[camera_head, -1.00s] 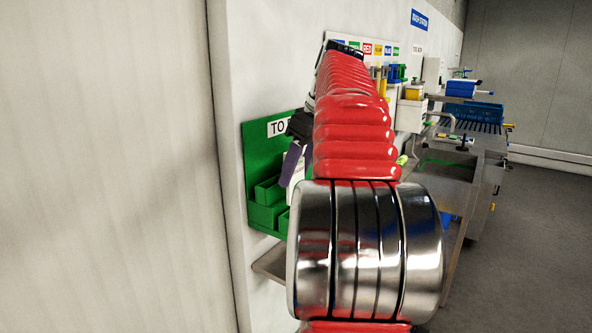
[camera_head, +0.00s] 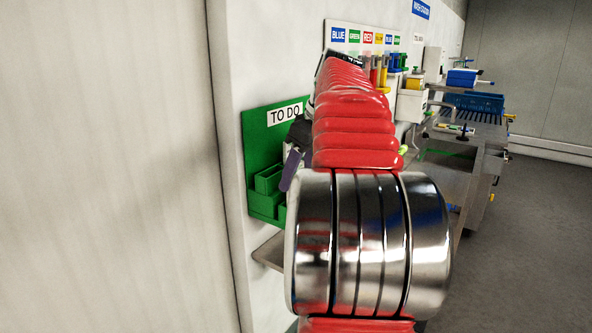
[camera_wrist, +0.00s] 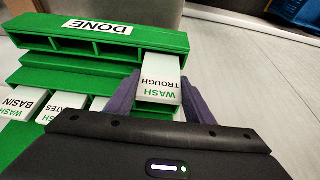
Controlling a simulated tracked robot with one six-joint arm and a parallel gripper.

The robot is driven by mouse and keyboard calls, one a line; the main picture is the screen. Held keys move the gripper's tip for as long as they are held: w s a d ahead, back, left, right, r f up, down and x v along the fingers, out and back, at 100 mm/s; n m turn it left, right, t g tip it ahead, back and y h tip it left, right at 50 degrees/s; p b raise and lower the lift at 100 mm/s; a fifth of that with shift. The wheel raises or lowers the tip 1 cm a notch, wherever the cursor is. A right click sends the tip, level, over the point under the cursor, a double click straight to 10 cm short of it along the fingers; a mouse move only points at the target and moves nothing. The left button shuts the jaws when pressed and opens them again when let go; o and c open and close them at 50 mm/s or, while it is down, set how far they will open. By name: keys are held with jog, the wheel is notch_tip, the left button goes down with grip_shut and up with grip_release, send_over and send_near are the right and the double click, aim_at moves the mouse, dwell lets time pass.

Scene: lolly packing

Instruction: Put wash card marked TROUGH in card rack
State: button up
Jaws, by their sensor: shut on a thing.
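The green card rack (camera_wrist: 55,72) lies beneath and left, with a DONE label (camera_wrist: 97,27) above a row of empty slots. The card is at the rack's right end; I cannot tell whether it touches the rack. In the head view, a purple finger of my gripper (camera_head: 291,169) is in front of the green rack (camera_head: 258,150), under its TO DO label (camera_head: 285,114). My arm hides much there.
Other white cards, BASIN (camera_wrist: 17,103) and one ending in ATES (camera_wrist: 62,108), stand in the lower row, with another partly hidden beside them. A steel wash bench (camera_head: 485,130) with a blue crate (camera_head: 475,102) is at the back right. Open floor lies right.

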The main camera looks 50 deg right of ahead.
jog(key=shift+f, duration=1.15)
jog(key=o, duration=1.1)
jog(key=shift+o, duration=0.2)
jog(key=v, duration=1.3)
jog(key=shift+s+r, duration=0.15)
jog(key=shift+r, duration=0.15)
